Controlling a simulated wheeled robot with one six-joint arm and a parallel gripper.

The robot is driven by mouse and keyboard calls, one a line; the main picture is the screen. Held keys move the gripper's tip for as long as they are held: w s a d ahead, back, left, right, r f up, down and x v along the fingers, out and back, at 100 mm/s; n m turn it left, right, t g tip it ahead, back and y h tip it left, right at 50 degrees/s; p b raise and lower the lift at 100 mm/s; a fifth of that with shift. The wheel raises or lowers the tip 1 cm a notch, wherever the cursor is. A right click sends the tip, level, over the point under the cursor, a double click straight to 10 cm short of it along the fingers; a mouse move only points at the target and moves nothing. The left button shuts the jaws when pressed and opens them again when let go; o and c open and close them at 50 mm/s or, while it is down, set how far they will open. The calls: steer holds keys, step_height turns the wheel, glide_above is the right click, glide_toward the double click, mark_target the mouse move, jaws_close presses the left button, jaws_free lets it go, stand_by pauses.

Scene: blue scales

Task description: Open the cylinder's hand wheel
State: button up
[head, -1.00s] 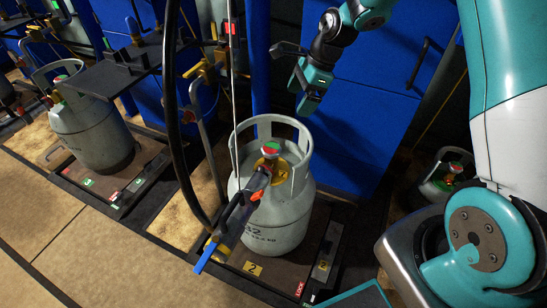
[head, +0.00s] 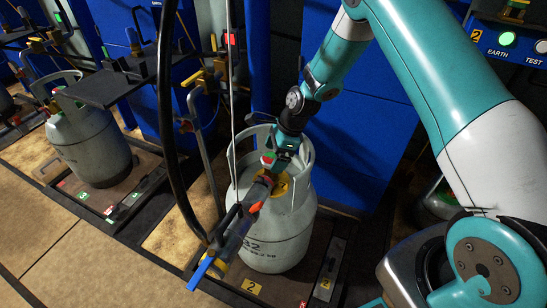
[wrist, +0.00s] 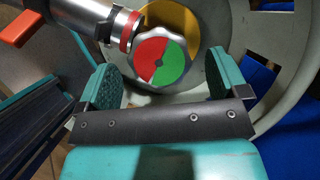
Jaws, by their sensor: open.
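The grey gas cylinder (head: 283,222) stands upright on the scale marked 2, with a ring collar around its top. Its hand wheel (wrist: 160,57) has a silver scalloped rim and a red-and-green face, red to the left and green to the right in the wrist view. In the head view the hand wheel (head: 268,160) is partly hidden by my gripper (head: 280,158), which is inside the collar. In the wrist view my gripper (wrist: 164,78) is open, with one teal pad on each side of the wheel and visible gaps to it.
A filling connector (wrist: 90,18) with an orange part sits at the valve, close to the left finger. Its hose and blue lever (head: 201,272) hang at the cylinder's front. The collar (wrist: 275,75) closes in on the right. Another cylinder (head: 88,145) stands left.

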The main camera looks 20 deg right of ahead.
steer(key=shift+a+f, duration=0.1)
steer(key=shift+f, duration=0.2)
steer(key=c, duration=0.9)
steer(key=shift+a, duration=0.1)
